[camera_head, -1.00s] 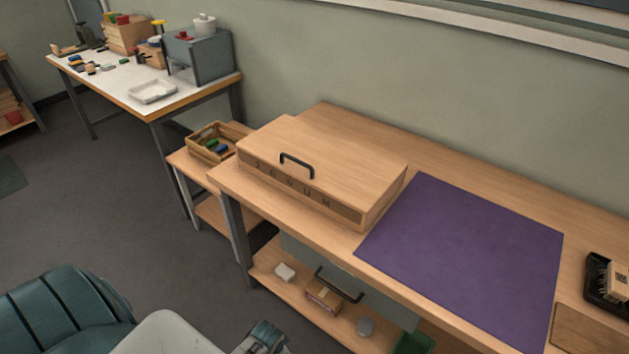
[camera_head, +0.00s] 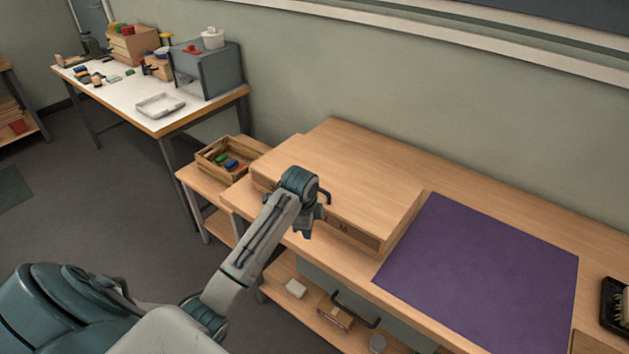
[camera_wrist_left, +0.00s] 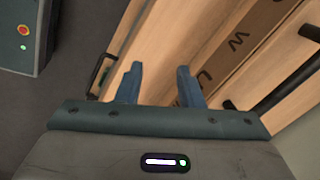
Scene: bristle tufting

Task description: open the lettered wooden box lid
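The wooden box (camera_head: 400,228) sits shut on the workbench, its lid (camera_head: 350,165) lying flat. The lid's dark handle (camera_head: 326,195) shows partly behind my left gripper (camera_head: 308,222). My left arm covers most of the letters on the box front. In the left wrist view, the lettered strip (camera_wrist_left: 236,42) runs diagonally past the fingers, and dark handle parts (camera_wrist_left: 288,88) show at the right. My left gripper (camera_wrist_left: 160,82) is open there, with nothing between its fingers; the handle is to the right of them. My right gripper is not in view.
A purple mat (camera_head: 480,270) lies flat right of the box. A dark tray with a brush (camera_head: 615,305) is at the right edge. A drawer handle (camera_head: 355,310) juts out below the bench top. A small crate (camera_head: 222,160) stands left of the box.

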